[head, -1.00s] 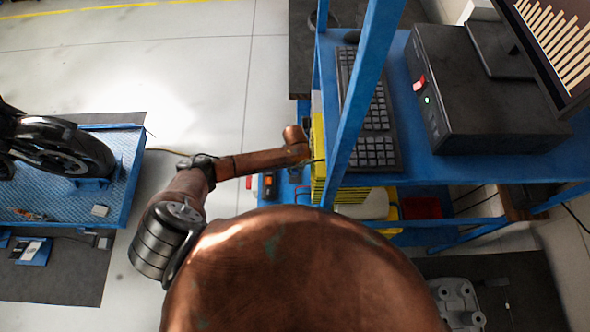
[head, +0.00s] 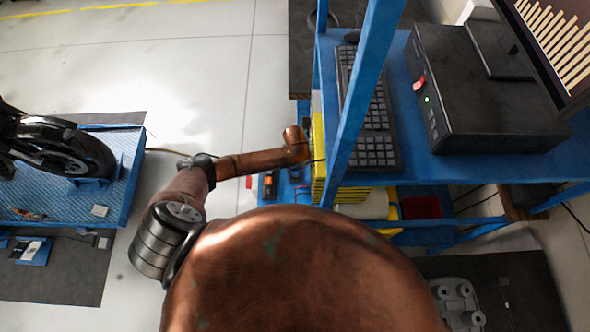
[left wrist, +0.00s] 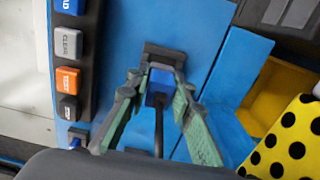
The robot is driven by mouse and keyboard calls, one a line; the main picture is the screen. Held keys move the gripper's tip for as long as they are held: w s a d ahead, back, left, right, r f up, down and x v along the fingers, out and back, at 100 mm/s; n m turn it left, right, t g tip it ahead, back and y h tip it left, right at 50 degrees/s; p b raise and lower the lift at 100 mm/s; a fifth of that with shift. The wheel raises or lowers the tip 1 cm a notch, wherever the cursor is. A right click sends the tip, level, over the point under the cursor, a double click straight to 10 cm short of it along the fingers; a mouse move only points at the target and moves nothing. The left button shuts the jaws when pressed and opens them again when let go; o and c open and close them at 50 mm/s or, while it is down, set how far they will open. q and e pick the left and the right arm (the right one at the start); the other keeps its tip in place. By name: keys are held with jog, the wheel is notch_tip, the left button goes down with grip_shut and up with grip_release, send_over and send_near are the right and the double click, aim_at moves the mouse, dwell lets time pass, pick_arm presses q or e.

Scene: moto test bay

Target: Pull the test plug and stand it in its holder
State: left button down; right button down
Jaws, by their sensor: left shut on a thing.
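My left gripper (left wrist: 158,84) has two green-padded fingers in the left wrist view. It is shut on a small blue plug (left wrist: 159,88), with a finger on either side. A dark cable (left wrist: 158,130) runs from the plug down between the fingers. Just beyond the plug is a black fitting (left wrist: 164,54) on a blue panel (left wrist: 200,30). I cannot tell whether the plug is in the fitting or just clear of it. In the head view my left arm reaches to the blue rack, and the plug cannot be made out. I cannot identify the plug's holder. My right gripper is not in view.
A button strip (left wrist: 68,55) with CLEAR and orange buttons runs left of the gripper. A blue bracket (left wrist: 240,68) and a yellow black-dotted thing (left wrist: 290,145) stand close on the right. A rack post (head: 362,100) and keyboard (head: 375,150) are beside the arm.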

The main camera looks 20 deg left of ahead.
pick_arm(q)
jog(key=shift+f, duration=0.4)
jog(key=shift+f+b, duration=0.4)
jog(key=shift+b, duration=0.15)
jog(key=c, duration=1.6)
grip_release()
notch_tip(320, 180, up, 12)
jog(key=shift+r, duration=0.1)
